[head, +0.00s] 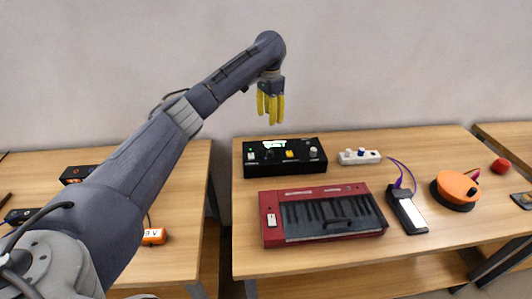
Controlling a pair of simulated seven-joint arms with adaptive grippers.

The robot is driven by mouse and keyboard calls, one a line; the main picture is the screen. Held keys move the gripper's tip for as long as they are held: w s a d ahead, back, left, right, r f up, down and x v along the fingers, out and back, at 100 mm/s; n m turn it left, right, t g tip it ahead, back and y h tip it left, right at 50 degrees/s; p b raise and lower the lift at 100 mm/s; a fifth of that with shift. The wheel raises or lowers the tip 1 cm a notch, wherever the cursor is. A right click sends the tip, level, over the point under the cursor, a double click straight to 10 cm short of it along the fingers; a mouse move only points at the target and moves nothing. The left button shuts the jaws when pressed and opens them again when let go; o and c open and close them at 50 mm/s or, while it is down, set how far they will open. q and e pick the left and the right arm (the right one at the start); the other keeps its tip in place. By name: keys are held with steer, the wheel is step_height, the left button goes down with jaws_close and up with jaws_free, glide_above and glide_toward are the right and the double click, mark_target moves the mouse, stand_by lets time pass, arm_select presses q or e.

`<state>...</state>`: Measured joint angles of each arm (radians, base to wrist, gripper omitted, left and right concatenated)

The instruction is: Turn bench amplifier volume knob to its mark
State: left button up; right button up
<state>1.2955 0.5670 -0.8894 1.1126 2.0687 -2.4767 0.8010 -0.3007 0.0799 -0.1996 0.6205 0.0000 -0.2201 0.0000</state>
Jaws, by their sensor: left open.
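A black box with a lit green and white display, which looks like the bench amplifier (284,168), stands at the back left of the middle table. A pale round knob (313,153) sits at the right of its top panel; its mark is too small to make out. My left gripper (270,118) has yellow fingers pointing down. It is open and empty, in the air above the back of the amplifier, apart from it. My right gripper is not in view.
A red keyboard (378,232) lies in front of the amplifier. To the right are a white power strip (346,160), a black-and-white device (408,212) with a purple cable, an orange round device (455,186) and a red ball-like object (501,165). A gap separates the left table (186,190).

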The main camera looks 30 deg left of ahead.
mark_target(270, 152)
arm_select(q)
step_height(270, 152, down, 17)
steer(key=shift+f, duration=0.1)
stand_by(0.6)
steer(key=shift+c, duration=0.5)
jaws_close()
